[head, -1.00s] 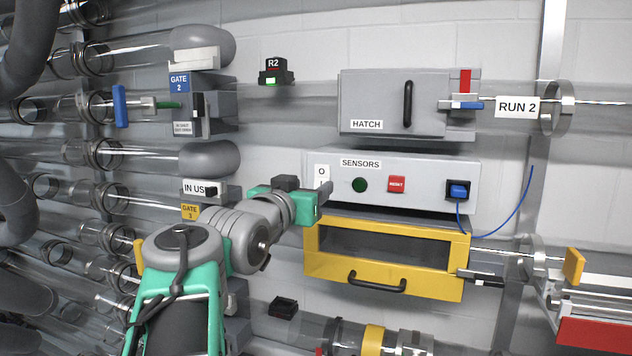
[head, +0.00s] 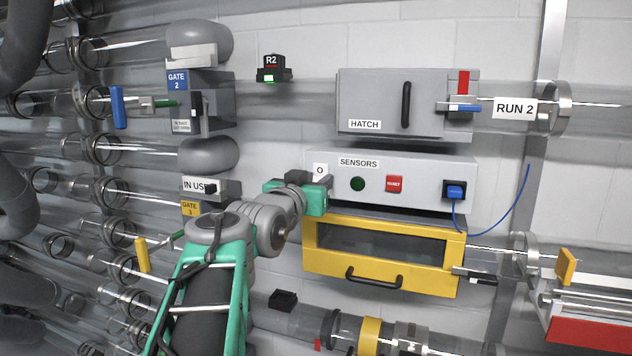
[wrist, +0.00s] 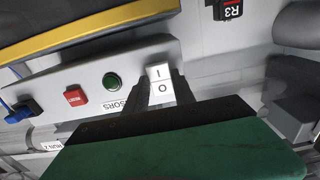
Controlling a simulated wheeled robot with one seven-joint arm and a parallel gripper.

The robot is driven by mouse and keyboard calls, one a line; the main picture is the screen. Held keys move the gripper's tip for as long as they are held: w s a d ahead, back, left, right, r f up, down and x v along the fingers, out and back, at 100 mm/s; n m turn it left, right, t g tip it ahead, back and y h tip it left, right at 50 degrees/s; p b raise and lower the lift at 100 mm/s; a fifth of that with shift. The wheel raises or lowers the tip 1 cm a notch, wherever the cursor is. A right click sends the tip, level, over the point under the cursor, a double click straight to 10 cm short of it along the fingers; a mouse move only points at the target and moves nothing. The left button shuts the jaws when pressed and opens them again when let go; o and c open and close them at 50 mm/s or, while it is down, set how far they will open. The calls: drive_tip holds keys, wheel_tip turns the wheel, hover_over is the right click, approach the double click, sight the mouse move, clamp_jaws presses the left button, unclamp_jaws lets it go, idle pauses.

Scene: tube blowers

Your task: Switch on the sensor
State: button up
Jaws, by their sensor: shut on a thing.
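The grey sensor box (head: 420,164), labelled SENSORS, is on the wall in the head view. It has a dark green round lamp (head: 357,184) that looks unlit and a red RESET button (head: 394,183). At its left end is a white I/O switch (head: 320,169); only the O shows there. In the wrist view the switch (wrist: 159,81) shows both marks, between the dark fingers of my gripper (wrist: 158,94). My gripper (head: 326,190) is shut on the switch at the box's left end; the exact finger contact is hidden.
A yellow drawer (head: 450,252) with a black handle sits just below the box, close under my gripper. The grey hatch (head: 375,100) is above. A blue plug (head: 455,192) with a blue cable is at the box's right. Gate units and clear tubes fill the left side.

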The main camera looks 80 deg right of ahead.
clamp_jaws()
drive_tip(key=h+b, duration=0.1)
drive_tip(key=b, duration=0.4)
drive_tip(key=h+b, duration=0.2)
drive_tip(key=b, duration=0.3)
drive_tip(key=shift+d+f+b, duration=0.1)
drive_tip(key=shift+f+b, duration=0.2)
drive_tip(key=shift+b, duration=0.1)
drive_tip(key=o, duration=0.8)
unclamp_jaws()
drive_tip(key=shift+c, duration=0.2)
